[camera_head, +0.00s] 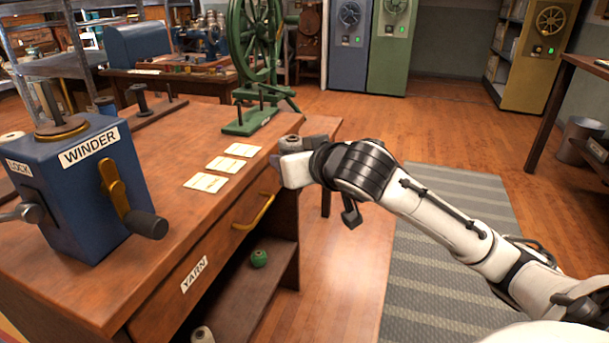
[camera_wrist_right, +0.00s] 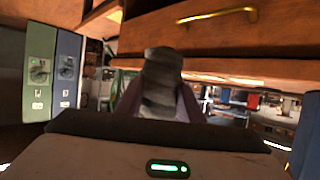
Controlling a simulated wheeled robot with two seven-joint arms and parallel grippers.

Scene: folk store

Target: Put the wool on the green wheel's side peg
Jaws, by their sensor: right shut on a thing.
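The green wheel (camera_head: 254,40) stands at the back of the wooden table. Its green base plate (camera_head: 250,121) reaches forward and carries two dark upright side pegs (camera_head: 261,99), which look bare. My right gripper (camera_head: 280,158) is at the table's right edge, in front of and right of the base plate. It is shut on a grey wool piece (camera_head: 290,142), which also shows between the fingers in the right wrist view (camera_wrist_right: 162,82). The arm hides part of the grip. My left gripper is out of view.
A blue winder (camera_head: 90,190) with a crank stands on the table (camera_head: 150,165) at the left. Three paper cards (camera_head: 225,163) lie before the base plate. A yarn drawer (camera_head: 225,250) has a brass handle. A green ball (camera_head: 259,258) lies on the shelf below.

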